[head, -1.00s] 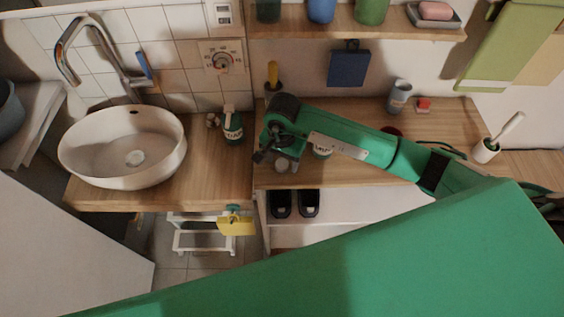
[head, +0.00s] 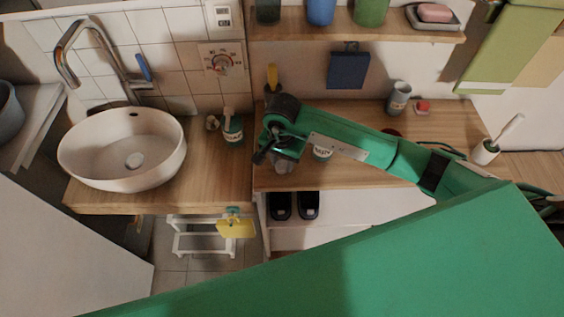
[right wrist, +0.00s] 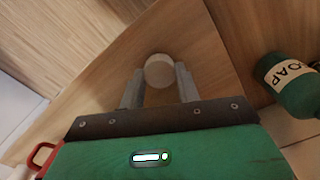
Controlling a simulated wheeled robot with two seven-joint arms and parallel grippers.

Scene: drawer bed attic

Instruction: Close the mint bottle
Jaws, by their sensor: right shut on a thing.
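In the right wrist view the gripper (right wrist: 159,78) is shut on a round pale lid (right wrist: 160,70), with a finger on each side. In the head view the gripper covers the lid. My left gripper is not in view.
A green soap bottle (head: 232,130) stands left of my gripper; it also shows in the right wrist view (right wrist: 293,85). A white basin (head: 120,165) is further left. A grey cup (head: 398,97) and a small red item (head: 422,107) stand at the back right.

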